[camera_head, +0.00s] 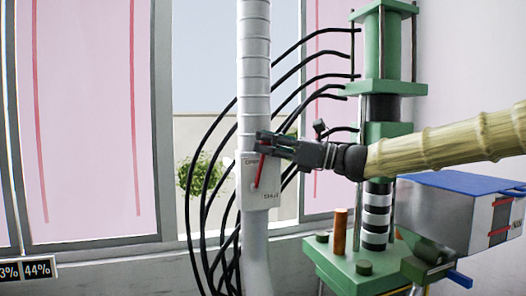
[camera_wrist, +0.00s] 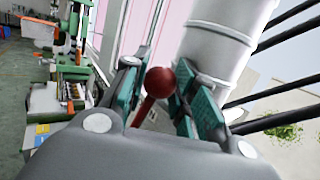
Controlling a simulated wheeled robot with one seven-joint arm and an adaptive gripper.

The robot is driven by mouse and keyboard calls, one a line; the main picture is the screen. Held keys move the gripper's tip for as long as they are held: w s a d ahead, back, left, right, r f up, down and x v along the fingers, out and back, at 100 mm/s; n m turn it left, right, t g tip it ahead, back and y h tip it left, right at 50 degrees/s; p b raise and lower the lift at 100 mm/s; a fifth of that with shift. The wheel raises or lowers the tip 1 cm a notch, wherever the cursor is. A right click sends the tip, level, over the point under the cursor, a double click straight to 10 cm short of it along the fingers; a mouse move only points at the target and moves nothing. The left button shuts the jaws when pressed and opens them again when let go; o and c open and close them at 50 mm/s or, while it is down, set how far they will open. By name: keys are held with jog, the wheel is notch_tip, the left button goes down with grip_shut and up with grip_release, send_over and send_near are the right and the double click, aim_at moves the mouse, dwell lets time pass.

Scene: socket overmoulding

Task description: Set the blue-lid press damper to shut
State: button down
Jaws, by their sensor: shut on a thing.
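The damper is a grey box (camera_head: 262,200) on the vertical duct, with a red lever (camera_head: 260,172) on its front. The lever stands nearly upright, its upper end near the "OPEN" mark; the "SHUT" mark is lower right. My gripper (camera_head: 262,145) is at the lever's upper end and covers part of it. In the wrist view the lever's round red knob (camera_wrist: 160,80) sits between the green-padded fingers of my gripper (camera_wrist: 163,95), shut on it. The press (camera_head: 385,110) is green, with a blue-lidded grey box (camera_head: 445,208) at its right.
The ribbed grey duct (camera_head: 253,60) rises beside the window. Several black hoses (camera_head: 205,165) curve between the duct and the press, behind my gripper. An orange-brown post (camera_head: 340,232) stands on the press base. A percentage display (camera_head: 38,268) is at lower left.

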jog(key=shift+d, duration=0.1)
dwell(0.3)
jog(key=c, duration=1.3)
grip_release()
jog(key=shift+o, duration=1)
jog(key=shift+w+f, duration=0.1)
jog(key=shift+w, duration=0.05)
jog(key=v, duration=1.2)
jog(key=shift+c, duration=0.2)
